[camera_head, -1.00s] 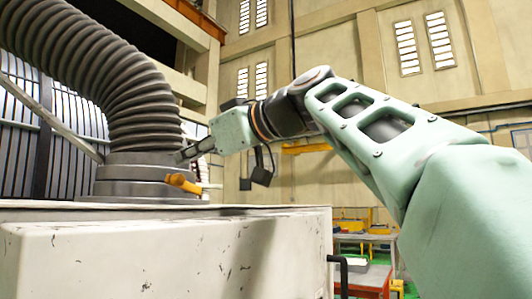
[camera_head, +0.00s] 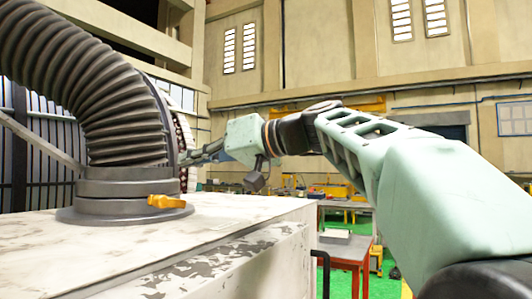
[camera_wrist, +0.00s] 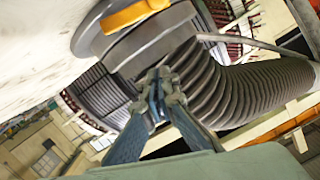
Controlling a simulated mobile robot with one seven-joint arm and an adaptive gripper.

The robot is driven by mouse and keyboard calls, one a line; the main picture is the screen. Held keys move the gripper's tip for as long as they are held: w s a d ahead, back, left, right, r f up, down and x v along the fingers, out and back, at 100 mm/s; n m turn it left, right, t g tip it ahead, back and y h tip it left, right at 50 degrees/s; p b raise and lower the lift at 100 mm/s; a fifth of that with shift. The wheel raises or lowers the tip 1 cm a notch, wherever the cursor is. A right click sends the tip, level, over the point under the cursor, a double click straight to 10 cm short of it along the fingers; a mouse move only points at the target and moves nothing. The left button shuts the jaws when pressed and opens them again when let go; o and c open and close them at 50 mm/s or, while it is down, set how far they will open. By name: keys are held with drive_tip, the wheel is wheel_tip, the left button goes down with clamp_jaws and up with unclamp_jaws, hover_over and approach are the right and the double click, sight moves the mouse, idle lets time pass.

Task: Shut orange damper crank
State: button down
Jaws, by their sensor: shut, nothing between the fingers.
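The orange damper crank (camera_head: 167,201) sticks out from the grey collar (camera_head: 120,187) at the foot of the ribbed hose. It points to the right, over the collar's flange. In the wrist view the orange crank (camera_wrist: 135,15) is at the top, on the grey collar. My gripper (camera_head: 186,159) is behind and above the crank, beside the hose, apart from the crank. In the wrist view my gripper (camera_wrist: 157,88) has its fingertips together and empty, in front of the hose and below the crank in the picture.
The thick ribbed hose (camera_head: 95,75) rises from the collar and bends left. The collar stands on a worn white cabinet (camera_head: 150,235). Behind it is a stator with a ring of windings (camera_head: 186,140). A red table (camera_head: 343,250) stands at the right on green floor.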

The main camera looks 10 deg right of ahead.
drive_tip(key=w+d+r+m+y+p, duration=0.1)
drive_tip(key=w+d+r+m+p, duration=0.25)
drive_tip(key=w+d+p, duration=0.35)
drive_tip(key=s+d, duration=0.6)
drive_tip(key=w+d+f+m+t+h+b, duration=0.1)
drive_tip(key=w+d+f+m+t+h, duration=0.1)
drive_tip(key=d+m, duration=0.3)
drive_tip(key=w+d+f+m+t+h+b, duration=0.1)
drive_tip(key=w+d+f+m+t+h, duration=0.1)
drive_tip(key=d+m+h, duration=0.3)
drive_tip(key=shift+w+d+f+t+b, duration=0.35)
drive_tip(key=shift+w+d+f, duration=0.2)
drive_tip(key=shift+d, duration=1.5)
